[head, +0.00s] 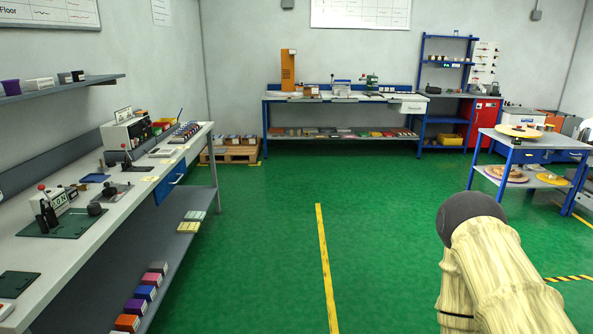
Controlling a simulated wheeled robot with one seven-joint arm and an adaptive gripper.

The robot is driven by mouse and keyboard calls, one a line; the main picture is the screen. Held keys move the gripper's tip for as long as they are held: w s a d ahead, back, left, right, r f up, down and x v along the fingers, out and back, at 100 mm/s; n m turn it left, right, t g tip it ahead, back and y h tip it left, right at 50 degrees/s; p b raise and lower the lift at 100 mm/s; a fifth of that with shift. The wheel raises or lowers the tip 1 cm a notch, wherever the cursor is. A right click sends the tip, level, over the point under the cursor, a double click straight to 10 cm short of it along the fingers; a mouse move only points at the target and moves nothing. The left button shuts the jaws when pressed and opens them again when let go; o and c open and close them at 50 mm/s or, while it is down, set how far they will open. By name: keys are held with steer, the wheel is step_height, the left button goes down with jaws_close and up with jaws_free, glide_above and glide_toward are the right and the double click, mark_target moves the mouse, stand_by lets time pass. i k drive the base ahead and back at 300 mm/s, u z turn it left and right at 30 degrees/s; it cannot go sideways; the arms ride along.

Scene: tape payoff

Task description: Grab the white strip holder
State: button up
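I cannot single out a white strip holder for certain at this distance. Small whitish items that could be it lie on the long left workbench (90,235), among machines and small parts, and on the far blue-framed bench (310,97) against the back wall. My arm, in a cream sleeve with a dark rounded joint, shows at the lower right. My gripper is not in view, so its state and what it may hold are hidden. No gripper is seen near either bench.
The green floor is open in the middle, with a yellow line (326,270) along it. A wheeled table (535,155) with round discs stands at the right. A wooden pallet (230,154) with boxes lies at the back left. A red cabinet (483,120) stands at the back right.

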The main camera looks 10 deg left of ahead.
mark_target(174, 138)
steer(key=u, duration=0.2)
steer(key=i, duration=1.65)
steer(key=u, duration=0.7)
steer(key=i, duration=1.45)
steer(key=u, duration=0.35)
